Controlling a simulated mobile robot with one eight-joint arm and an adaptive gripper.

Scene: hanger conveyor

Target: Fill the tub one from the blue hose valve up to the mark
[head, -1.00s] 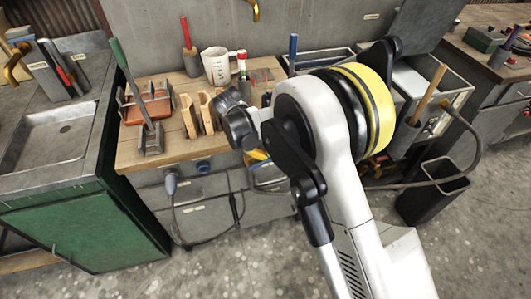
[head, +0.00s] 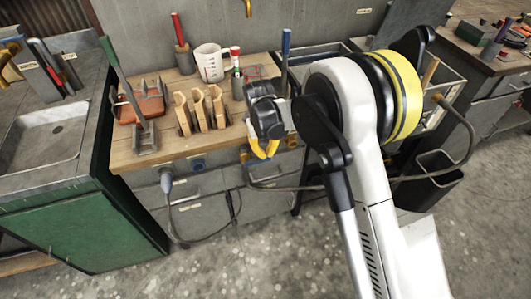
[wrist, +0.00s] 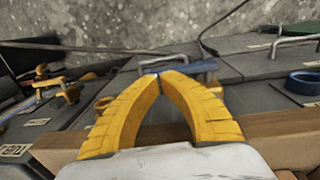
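My gripper (head: 264,155) hangs at the front edge of the wooden bench top, below my black wrist. In the wrist view its yellow fingers (wrist: 161,75) lean together and their tips meet, with nothing clearly held. A blue bar-shaped part (wrist: 200,66), possibly the blue valve's lever, lies just beyond the tips; I cannot tell whether they touch it. Yellow valve-like fittings (wrist: 62,88) are at the left of that view. I cannot make out tub one or its mark for certain. A grey sink basin (head: 42,138) is at the left of the head view.
The bench top (head: 160,155) carries wooden blocks (head: 200,107), a white measuring mug (head: 210,62) and an orange tray (head: 143,103). A grey hose (head: 472,140) loops at the right by a dark bin (head: 430,180). Drawers are below the bench; floor in front is clear.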

